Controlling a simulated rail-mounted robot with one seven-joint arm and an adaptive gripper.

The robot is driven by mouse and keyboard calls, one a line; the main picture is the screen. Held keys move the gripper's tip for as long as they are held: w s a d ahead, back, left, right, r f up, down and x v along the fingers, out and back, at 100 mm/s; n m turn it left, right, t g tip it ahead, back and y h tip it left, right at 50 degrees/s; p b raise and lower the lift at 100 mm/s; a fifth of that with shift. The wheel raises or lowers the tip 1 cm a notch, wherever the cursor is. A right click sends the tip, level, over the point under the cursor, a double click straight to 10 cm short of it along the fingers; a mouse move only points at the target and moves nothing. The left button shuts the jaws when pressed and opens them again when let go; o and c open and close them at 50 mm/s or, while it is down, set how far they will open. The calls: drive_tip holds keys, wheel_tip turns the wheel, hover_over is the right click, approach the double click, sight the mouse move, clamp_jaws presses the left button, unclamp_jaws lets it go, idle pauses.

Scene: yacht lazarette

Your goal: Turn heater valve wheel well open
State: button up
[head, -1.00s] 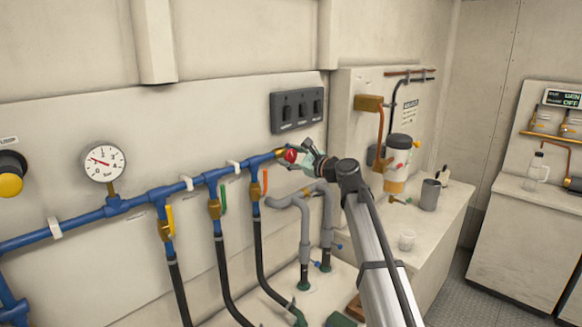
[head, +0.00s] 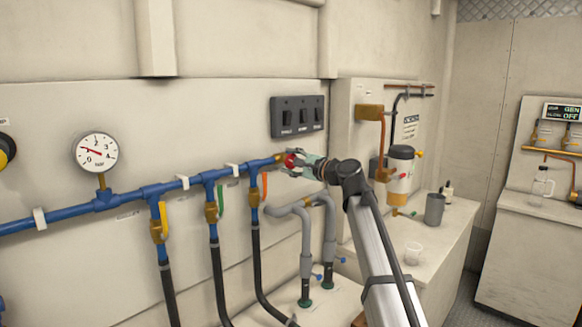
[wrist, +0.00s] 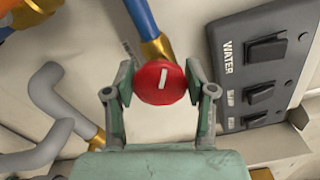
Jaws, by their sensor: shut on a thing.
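The red valve wheel (wrist: 160,82) is round with a white bar mark on its face. It sits at the right end of the blue pipe (head: 130,197), on a brass fitting (wrist: 156,48). In the head view the red wheel (head: 291,158) is partly covered by my gripper. My gripper (head: 293,162) reaches it from the right. In the wrist view both fingers (wrist: 160,84) are closed against the wheel's left and right sides. The white mark stands nearly upright in the wrist view, tilted slightly.
A black switch panel (head: 297,115) is just above the wheel; it shows at the right in the wrist view (wrist: 262,65). Grey bent pipes (head: 304,245) stand below. A pressure gauge (head: 97,152) is at left. A counter (head: 440,240) with a cup (head: 412,252) is at right.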

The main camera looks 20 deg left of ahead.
drive_tip(key=shift+r, duration=0.1)
idle(0.3)
drive_tip(key=o, duration=1.2)
drive_tip(key=shift+c, duration=0.2)
drive_tip(key=v, duration=1.2)
